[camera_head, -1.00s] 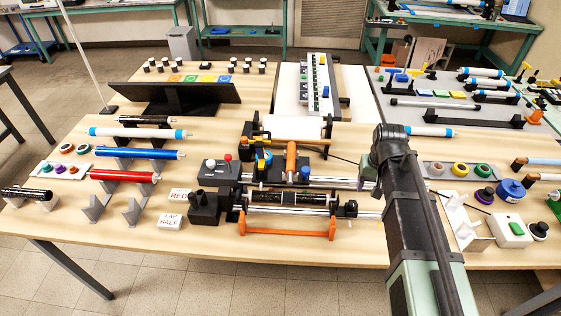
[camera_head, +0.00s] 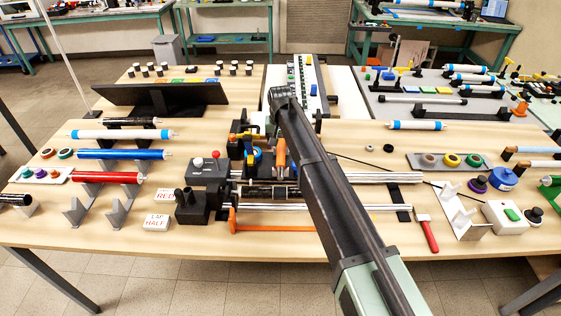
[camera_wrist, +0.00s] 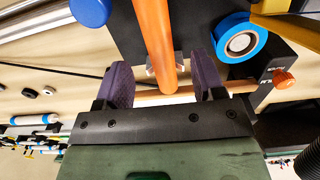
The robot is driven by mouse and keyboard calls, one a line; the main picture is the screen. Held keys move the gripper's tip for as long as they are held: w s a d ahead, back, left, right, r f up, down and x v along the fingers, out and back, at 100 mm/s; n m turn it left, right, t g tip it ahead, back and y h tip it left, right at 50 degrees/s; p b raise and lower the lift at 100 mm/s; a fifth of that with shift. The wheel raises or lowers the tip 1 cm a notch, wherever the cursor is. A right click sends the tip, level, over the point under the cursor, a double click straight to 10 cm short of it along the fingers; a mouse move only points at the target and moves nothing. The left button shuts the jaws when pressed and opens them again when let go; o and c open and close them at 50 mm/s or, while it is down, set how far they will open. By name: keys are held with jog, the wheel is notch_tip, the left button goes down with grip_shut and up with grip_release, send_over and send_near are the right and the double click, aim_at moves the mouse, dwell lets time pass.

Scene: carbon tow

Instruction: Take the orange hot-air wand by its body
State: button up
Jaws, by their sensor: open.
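The orange hot-air wand (camera_head: 281,152) stands out beside my arm on the machine at the middle of the table. In the wrist view an orange cylinder (camera_wrist: 154,40), which looks like its body, runs down from the top edge between my jaws. My gripper (camera_wrist: 160,80) is open, with one purple-padded finger on each side of the cylinder and a visible gap at both sides. A second orange bar (camera_wrist: 145,98) crosses below it, partly hidden behind the gripper. In the head view my arm hides my gripper.
A blue ring (camera_wrist: 241,37) sits close to the right finger in the wrist view, with a dark bracket and an orange knob (camera_wrist: 285,78) nearby. A blue rounded part (camera_wrist: 90,10) is at upper left. A red-handled brush (camera_head: 428,232) lies right of my arm.

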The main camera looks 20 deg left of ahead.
aim_at(281, 153)
notch_tip(281, 153, down, 5)
jog(key=b, duration=0.5)
jog(key=shift+f, duration=0.2)
jog(key=shift+d+r, duration=0.1)
jog(key=shift+r, duration=0.2)
jog(key=shift+p, duration=0.3)
jog(key=c, duration=1.1)
notch_tip(281, 153, up, 20)
jog(key=p, duration=2)
